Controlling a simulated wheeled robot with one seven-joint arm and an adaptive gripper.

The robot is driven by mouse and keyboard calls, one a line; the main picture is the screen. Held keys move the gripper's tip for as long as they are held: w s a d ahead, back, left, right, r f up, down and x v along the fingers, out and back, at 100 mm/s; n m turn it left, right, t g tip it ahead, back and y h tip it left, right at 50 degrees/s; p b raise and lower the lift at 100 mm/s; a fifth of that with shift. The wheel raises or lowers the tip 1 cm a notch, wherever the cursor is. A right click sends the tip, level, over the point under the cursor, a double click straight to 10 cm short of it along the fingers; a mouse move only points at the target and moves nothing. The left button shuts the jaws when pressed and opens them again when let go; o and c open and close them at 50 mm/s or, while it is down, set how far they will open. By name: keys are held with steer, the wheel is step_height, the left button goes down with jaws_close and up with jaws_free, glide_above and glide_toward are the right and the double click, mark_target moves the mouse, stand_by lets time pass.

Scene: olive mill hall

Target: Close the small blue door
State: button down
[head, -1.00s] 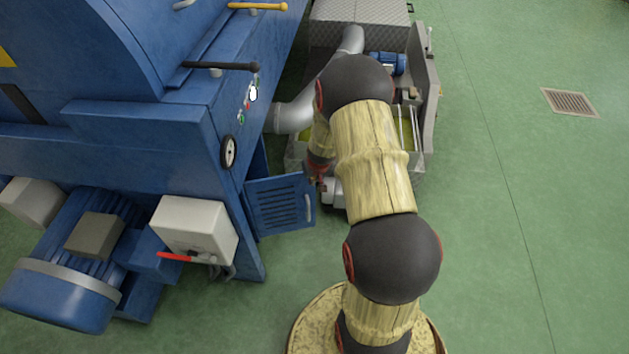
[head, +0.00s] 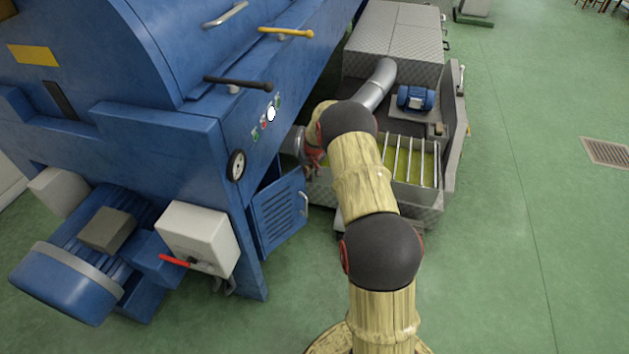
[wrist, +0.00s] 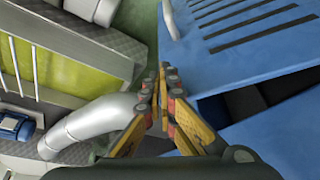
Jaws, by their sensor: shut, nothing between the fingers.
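The small blue door (head: 279,216) has louvre slots and a pale handle (head: 304,204). It stands partly open on the side of the big blue machine (head: 160,135), with a dark gap (wrist: 250,98) behind it. In the wrist view the slotted door face (wrist: 245,30) fills the upper right. My gripper (wrist: 162,70) is shut and empty, its fingertips at the door's free edge; I cannot tell whether they touch it. In the head view my gripper (head: 313,160) is partly hidden behind my arm, just beyond the door.
A grey unit with a barred yellow-green trough (head: 408,162) and a silver pipe (head: 376,86) stands close behind my arm. A white box with a red lever (head: 198,236) and a blue motor (head: 75,255) are at left. Green floor is open at right.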

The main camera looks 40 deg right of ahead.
steer(key=w+a+n, duration=0.1)
steer(key=w+a, duration=0.1)
steer(key=w, duration=0.8)
steer(key=shift+n+y+b, duration=0.3)
steer(key=shift+b, duration=0.1)
steer(key=shift+w, duration=0.1)
steer(key=shift+d, duration=0.1)
